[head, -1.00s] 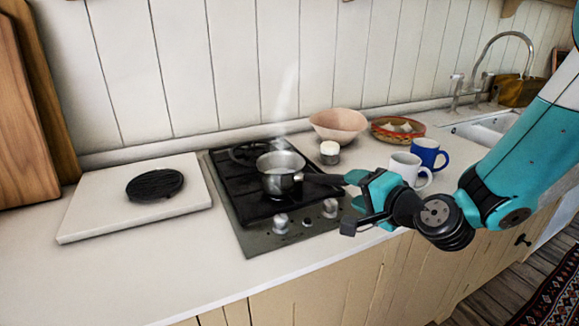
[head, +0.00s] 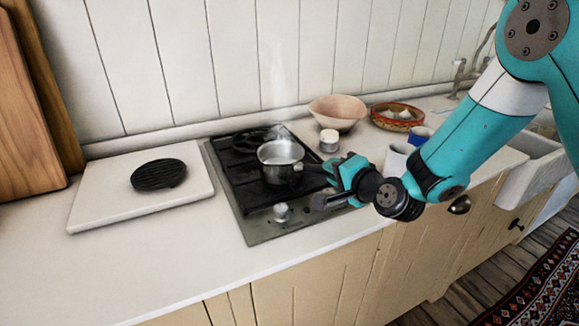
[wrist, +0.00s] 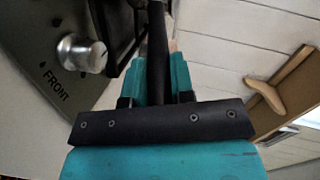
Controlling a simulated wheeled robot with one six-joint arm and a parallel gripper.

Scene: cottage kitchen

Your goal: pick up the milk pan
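The milk pan (head: 281,162) is a small steel pan with a dark handle. It stands upright on the black hob, with pale contents and faint steam above it. Its handle points right, towards my gripper (head: 335,173). In the wrist view the black handle (wrist: 157,45) runs between the two teal fingers of my gripper (wrist: 160,75), which sit close against it on both sides. My gripper looks shut on the handle. The fingertips partly hide the handle's outer end in the head view.
The hob (head: 260,228) has front knobs (head: 282,212) below the pan. A white jar (head: 329,140), a pink bowl (head: 338,111) and a basket (head: 398,116) stand behind. White (head: 396,160) and blue (head: 418,136) mugs are close to my arm. A board with a black trivet (head: 158,174) lies left.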

